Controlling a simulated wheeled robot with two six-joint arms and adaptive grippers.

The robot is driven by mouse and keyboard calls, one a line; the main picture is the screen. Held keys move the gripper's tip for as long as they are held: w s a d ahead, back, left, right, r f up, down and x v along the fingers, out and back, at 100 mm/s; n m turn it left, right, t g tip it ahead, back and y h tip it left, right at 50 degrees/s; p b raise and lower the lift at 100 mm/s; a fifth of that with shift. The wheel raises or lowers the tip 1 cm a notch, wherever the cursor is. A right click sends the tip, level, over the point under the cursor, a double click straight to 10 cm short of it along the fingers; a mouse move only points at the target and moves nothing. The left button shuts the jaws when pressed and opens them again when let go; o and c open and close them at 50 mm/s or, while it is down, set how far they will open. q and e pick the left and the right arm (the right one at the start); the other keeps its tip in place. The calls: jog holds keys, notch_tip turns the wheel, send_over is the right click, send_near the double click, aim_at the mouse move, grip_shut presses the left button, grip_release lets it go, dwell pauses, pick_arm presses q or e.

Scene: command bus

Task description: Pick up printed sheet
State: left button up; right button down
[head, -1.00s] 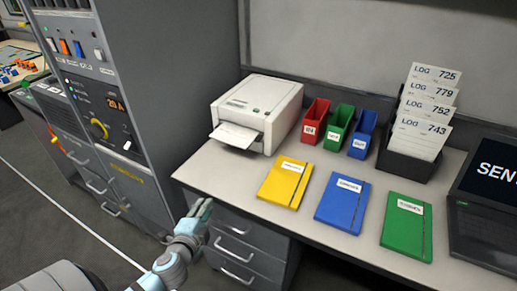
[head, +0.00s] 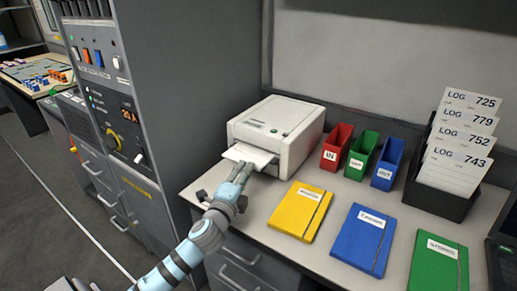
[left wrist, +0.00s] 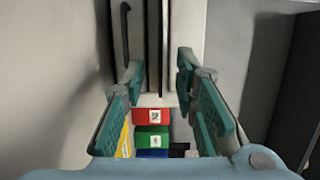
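The printed sheet (head: 248,154) is white and sticks out of the front of the white printer (head: 277,134) on the desk. My left gripper (head: 241,171) is right at the sheet's near edge in the head view. Whether it touches the sheet I cannot tell. In the left wrist view, its two teal fingers (left wrist: 159,80) stand apart, with no sheet clearly visible between them. My right gripper is not in view.
Red (head: 337,147), green (head: 362,155) and blue (head: 388,163) bins stand right of the printer. Yellow (head: 300,211), blue (head: 364,240) and green (head: 438,264) folders lie in front. A grey cabinet (head: 175,90) rises close on the left.

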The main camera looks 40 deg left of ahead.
pick_arm(q)
jog(key=x, duration=0.4)
jog(key=shift+w+a+r, duration=0.1)
jog(key=shift+a+r, duration=0.1)
jog(key=shift+r, duration=0.05)
grip_shut()
jog(key=shift+r, duration=0.1)
